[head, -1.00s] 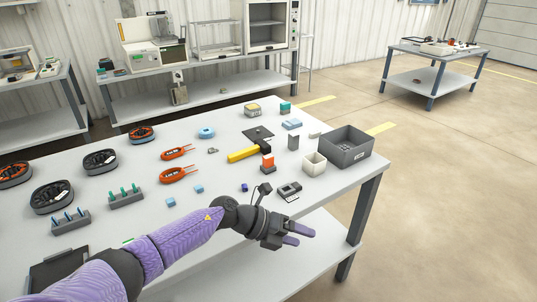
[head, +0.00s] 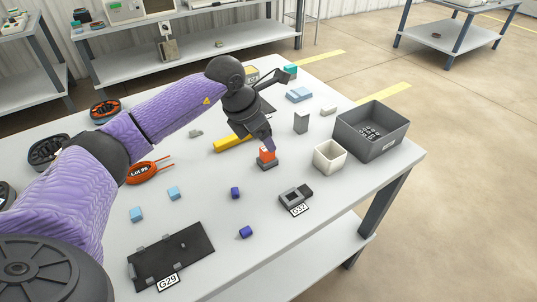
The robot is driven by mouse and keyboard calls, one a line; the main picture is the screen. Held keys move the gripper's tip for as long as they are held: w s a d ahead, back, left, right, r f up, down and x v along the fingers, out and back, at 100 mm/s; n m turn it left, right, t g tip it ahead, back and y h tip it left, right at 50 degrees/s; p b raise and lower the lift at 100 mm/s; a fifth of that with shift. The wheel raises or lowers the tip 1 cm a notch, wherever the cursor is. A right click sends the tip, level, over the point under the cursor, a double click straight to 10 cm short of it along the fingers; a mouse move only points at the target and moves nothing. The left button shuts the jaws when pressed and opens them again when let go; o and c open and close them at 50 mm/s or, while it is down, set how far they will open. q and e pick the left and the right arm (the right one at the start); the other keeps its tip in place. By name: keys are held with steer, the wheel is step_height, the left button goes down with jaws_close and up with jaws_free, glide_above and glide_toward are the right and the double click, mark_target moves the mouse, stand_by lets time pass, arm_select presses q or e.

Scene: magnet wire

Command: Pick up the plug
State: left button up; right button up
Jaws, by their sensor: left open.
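An orange block on a dark base (head: 267,157) stands on the table in the head view; it may be the plug, but I cannot tell for certain. A dark grey part with a square opening (head: 293,196) lies to the right, by a G32 label. My right gripper is out of view.
A grey bin (head: 372,130) and a white square cup (head: 329,157) stand at right. A yellow bar (head: 232,143) lies left of the gripper. Small blue pieces (head: 174,193) and a black G29 plate (head: 171,258) lie in front. The near right tabletop is clear.

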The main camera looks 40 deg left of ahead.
mark_target(265, 149)
arm_select(q)
steer(key=b+x, duration=0.1)
steer(key=x, duration=0.2)
steer(key=b+x, duration=0.1)
steer(key=x, duration=0.1)
steer(key=shift+s+f+b, duration=0.2)
steer(key=shift+s+b, duration=0.1)
steer(key=shift+b, duration=0.05)
steer(key=shift+w+r, duration=0.1)
steer(key=shift+r, duration=0.1)
steer(key=shift+c, duration=0.7)
jaws_close()
